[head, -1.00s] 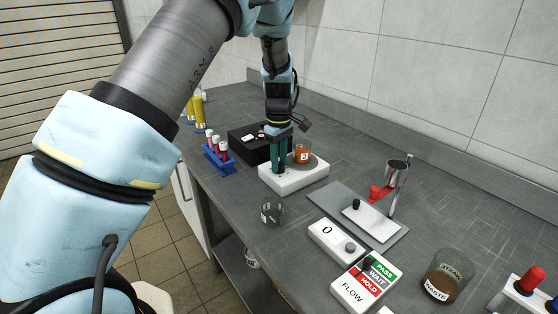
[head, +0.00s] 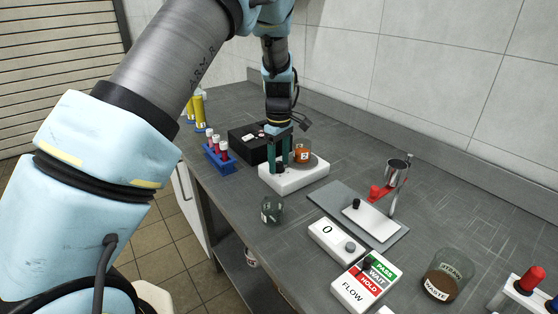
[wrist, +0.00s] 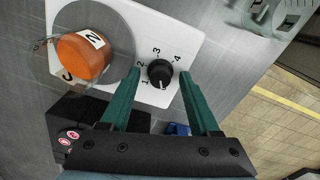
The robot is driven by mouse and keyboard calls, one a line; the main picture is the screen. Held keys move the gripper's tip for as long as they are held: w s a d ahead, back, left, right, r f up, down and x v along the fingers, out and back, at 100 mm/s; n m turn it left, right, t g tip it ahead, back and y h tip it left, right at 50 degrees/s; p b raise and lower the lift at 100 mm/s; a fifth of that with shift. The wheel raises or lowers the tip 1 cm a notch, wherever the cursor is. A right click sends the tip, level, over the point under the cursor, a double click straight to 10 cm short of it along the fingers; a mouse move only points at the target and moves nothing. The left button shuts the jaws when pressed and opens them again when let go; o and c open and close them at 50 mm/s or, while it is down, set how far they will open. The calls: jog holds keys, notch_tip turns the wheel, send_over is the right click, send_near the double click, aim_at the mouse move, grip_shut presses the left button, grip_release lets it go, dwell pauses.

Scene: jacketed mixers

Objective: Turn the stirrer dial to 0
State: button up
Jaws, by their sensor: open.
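The stirrer (head: 308,183) is a white box on the bench with a beaker of orange liquid (head: 303,155) on its round plate. In the wrist view the stirrer dial (wrist: 160,73) is a black knob on the white face, with marks 1, 2, 3 and 4 visible around it. In the head view my gripper (head: 278,168) is over the stirrer's front left part.
A black box (head: 247,142) and a blue rack of tubes (head: 218,157) stand to the left. An empty glass beaker (head: 272,210) stands in front. A white box showing 0 (head: 335,240), a flow panel (head: 366,281) and a waste beaker (head: 444,275) are to the right.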

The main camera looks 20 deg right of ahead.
aim_at(279, 162)
notch_tip(279, 162, up, 11)
jog(key=b, duration=0.3)
jog(key=shift+f, duration=0.1)
dwell(0.4)
jog(key=w+a+f+m, duration=0.1)
jog(key=a+m, duration=0.1)
jog(key=a, duration=1.7)
jog(key=s+a+f+m, duration=0.1)
jog(key=s+a+m, duration=0.1)
jog(key=s+a, duration=0.4)
jog(key=s+a+f+m+t, duration=0.1)
jog(key=s+a+m, duration=0.1)
jog(key=s+a, duration=0.4)
jog(key=a, duration=0.5)
jog(key=shift+a+f+m+t, duration=0.3)
jog(key=shift+a+f, duration=0.05)
